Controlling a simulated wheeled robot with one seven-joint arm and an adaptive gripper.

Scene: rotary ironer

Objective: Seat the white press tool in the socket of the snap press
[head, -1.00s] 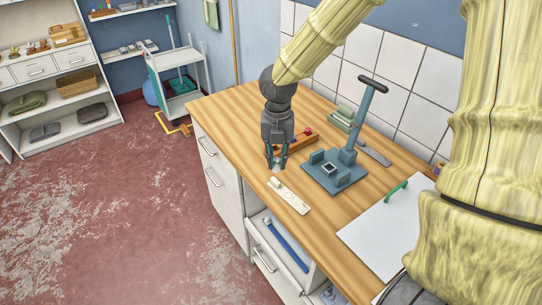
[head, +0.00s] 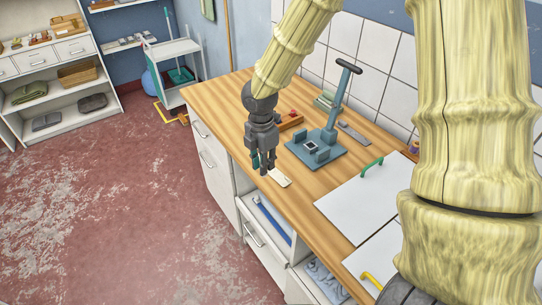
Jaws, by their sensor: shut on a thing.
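The snap press (head: 328,135) is blue-grey, with a flat base, a tall tilted post and a dark crossbar handle. Its socket (head: 310,146), a small square opening, faces up between low blocks on the base. My gripper (head: 263,170) is at the counter's front edge, left of the press, pointing down.
A wooden tray with red pieces (head: 290,121) lies behind the gripper. A grey flat piece (head: 354,133) lies right of the press. A white panel with a green handle (head: 372,168) covers the counter at right. A blue bar (head: 270,218) is in the open compartment below.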

